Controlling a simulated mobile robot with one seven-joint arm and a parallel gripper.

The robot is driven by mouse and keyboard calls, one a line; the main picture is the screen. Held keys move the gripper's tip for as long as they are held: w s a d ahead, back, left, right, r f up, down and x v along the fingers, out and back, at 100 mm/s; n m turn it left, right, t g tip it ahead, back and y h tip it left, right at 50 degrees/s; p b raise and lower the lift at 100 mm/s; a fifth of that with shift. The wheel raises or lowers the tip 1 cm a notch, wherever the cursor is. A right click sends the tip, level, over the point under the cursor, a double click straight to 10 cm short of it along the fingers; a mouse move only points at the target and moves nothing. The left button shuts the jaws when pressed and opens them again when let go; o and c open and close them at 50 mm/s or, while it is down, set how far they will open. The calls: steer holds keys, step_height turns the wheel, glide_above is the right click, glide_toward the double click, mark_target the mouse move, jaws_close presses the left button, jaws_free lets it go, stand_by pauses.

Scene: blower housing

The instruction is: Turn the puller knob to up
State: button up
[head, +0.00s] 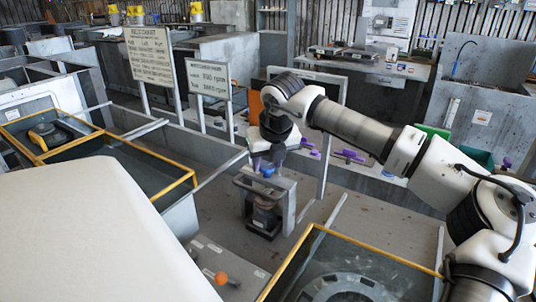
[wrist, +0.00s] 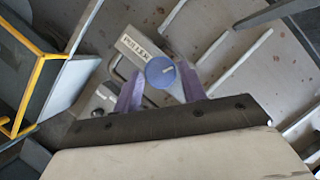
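The puller knob (wrist: 161,72) is a round blue knob with a small pale mark on its face. It sits beside a grey plate (wrist: 139,46) whose dark lettering seems to read "PULLER". In the head view the blue knob (head: 267,172) shows on top of a small grey stand (head: 288,200). My gripper (head: 268,162) points down just above it. In the wrist view the purple fingers of my gripper (wrist: 160,80) stand apart, one on each side of the knob, with gaps visible. Whether the fingertips reach down to the knob's depth I cannot tell.
Two sign boards (head: 150,55) (head: 208,79) stand behind and left of the stand. A yellow-edged bin (head: 125,142) is at left, another yellow-edged frame (head: 370,255) in front. An orange knob (head: 221,278) sits low in front. Grey floor surrounds the stand.

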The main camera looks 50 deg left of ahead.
steer(key=c, duration=0.6)
steer(key=shift+w+n+g, duration=0.1)
steer(key=shift+n+g, duration=0.4)
steer(key=shift+n, duration=0.7)
steer(key=shift+w+n+g, duration=0.1)
steer(key=shift+n+g, duration=0.4)
steer(key=shift+n, duration=0.7)
steer(key=o, duration=1)
steer(key=b+v, duration=0.3)
steer(key=v, duration=1.1)
steer(key=shift+d, duration=0.2)
steer(key=shift+s+f, duration=0.15)
steer(key=shift+f, duration=0.05)
